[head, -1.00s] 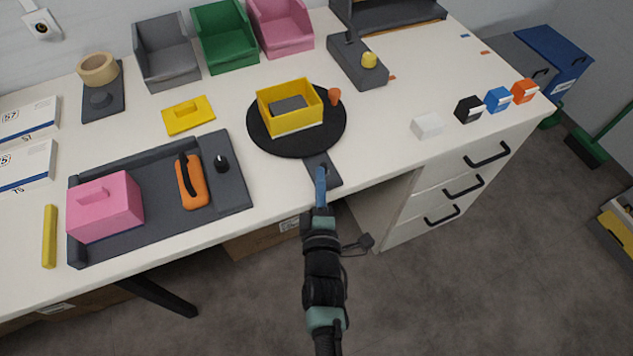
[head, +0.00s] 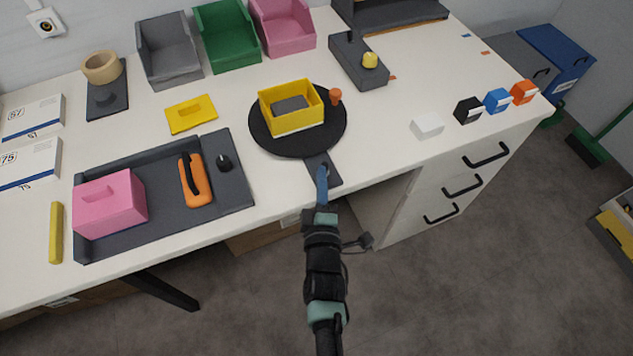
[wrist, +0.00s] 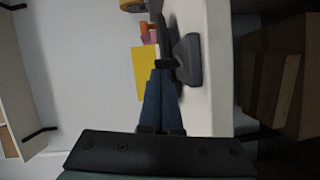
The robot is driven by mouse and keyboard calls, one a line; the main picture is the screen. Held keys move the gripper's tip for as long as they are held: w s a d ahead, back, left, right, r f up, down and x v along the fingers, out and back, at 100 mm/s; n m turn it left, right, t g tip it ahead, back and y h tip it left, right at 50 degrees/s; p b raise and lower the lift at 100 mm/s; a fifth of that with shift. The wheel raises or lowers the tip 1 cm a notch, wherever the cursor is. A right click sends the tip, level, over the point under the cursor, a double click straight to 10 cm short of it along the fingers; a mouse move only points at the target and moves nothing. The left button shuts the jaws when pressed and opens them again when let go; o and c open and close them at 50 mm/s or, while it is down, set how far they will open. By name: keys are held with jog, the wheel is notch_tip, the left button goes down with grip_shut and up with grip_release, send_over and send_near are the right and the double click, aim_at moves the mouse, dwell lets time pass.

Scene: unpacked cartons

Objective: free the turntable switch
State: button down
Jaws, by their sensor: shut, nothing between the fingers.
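The black round turntable (head: 265,139) lies on the white table and carries a yellow open box (head: 292,122) with a grey block (head: 291,104) inside. An orange knob (head: 336,96) stands at its right rim. A dark plate (head: 332,178) juts from its front towards the table edge; the switch itself is hidden or too small to tell. My gripper (head: 322,171) is shut and empty, its blue fingers over this plate. In the wrist view, the fingertips (wrist: 164,68) are at a small black piece beside a dark grey rounded block (wrist: 187,59); contact cannot be told. The yellow box (wrist: 143,72) shows beyond.
A dark tray (head: 150,223) at left holds a pink box (head: 110,204) and an orange-handled tool (head: 194,181). A yellow lid-like piece (head: 191,114) lies behind it. A white block (head: 427,126) sits at right. Drawers (head: 455,185) stand under the table's right end.

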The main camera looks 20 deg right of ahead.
jog(key=shift+d+r+m+p, duration=0.1)
jog(key=shift+d+m+p, duration=0.15)
jog(key=shift+p, duration=0.45)
dwell(1.1)
jog(key=shift+a, duration=0.1)
